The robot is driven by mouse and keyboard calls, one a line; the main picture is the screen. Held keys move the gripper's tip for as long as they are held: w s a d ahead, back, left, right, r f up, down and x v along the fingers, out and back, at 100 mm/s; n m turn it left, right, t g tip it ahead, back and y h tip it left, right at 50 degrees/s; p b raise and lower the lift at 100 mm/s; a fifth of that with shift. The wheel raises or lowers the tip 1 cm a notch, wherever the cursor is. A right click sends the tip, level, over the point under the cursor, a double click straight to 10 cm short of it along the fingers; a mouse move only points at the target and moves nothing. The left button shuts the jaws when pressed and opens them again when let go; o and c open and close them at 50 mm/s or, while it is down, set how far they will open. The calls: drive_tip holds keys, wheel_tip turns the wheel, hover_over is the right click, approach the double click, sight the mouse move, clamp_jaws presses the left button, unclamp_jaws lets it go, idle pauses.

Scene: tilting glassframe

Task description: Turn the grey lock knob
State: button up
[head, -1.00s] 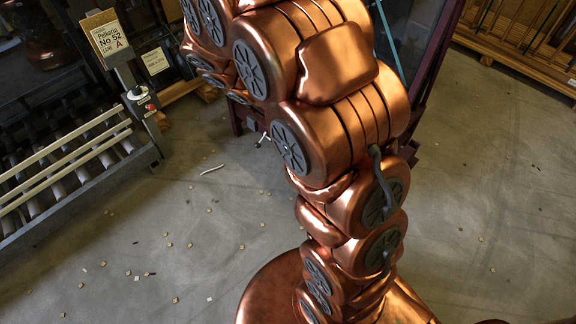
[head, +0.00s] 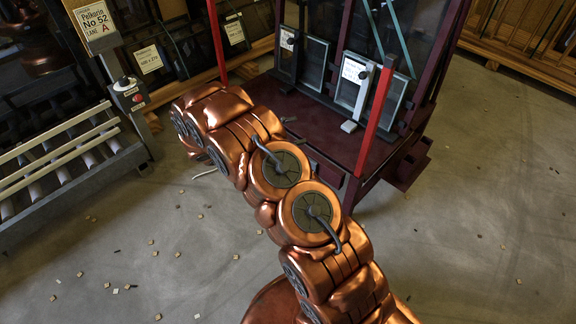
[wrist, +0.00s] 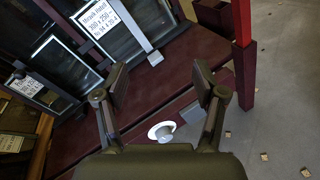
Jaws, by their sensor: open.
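A grey knob (wrist: 166,130) with a white ring around it shows in the wrist view, on the dark red frame of the glass rack. I take it to be the lock knob. My gripper (wrist: 160,80) is open, with one dark finger to the left and one to the right. In the picture the knob lies between the finger bases, nearer the palm than the fingertips. The fingers do not appear to touch it, and I cannot tell the depth between them. In the head view I cannot make out the knob; my copper arm covers part of the rack's front.
The dark red rack (head: 300,115) holds small framed panes (head: 354,82) with labels. A bright red post (head: 376,115) rises at its front right corner. A roller conveyor (head: 60,160) stands at left. Small scraps litter the open floor.

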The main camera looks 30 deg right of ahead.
drive_tip(key=w+a+f+n+t+b, duration=0.1)
drive_tip(key=w+f+n+t+b, duration=0.15)
drive_tip(key=f, duration=0.55)
drive_tip(key=w+a+f+n+t+h+b, duration=0.1)
drive_tip(key=w+f+n+t+b, duration=0.15)
drive_tip(key=f, duration=0.65)
drive_tip(key=w+a+f+n+t+b, duration=0.1)
drive_tip(key=w+f+n+t+b, duration=0.2)
drive_tip(key=f, duration=0.5)
drive_tip(key=w+d+m+g+b, duration=0.1)
drive_tip(key=w+d+b, duration=0.1)
drive_tip(key=d, duration=0.5)
drive_tip(key=shift+w+d+b, duration=0.15)
drive_tip(key=shift+w+b, duration=0.1)
drive_tip(key=shift+b, duration=0.65)
drive_tip(key=shift+c, duration=0.2)
drive_tip(key=c, duration=1.1)
drive_tip(key=shift+m, duration=0.3)
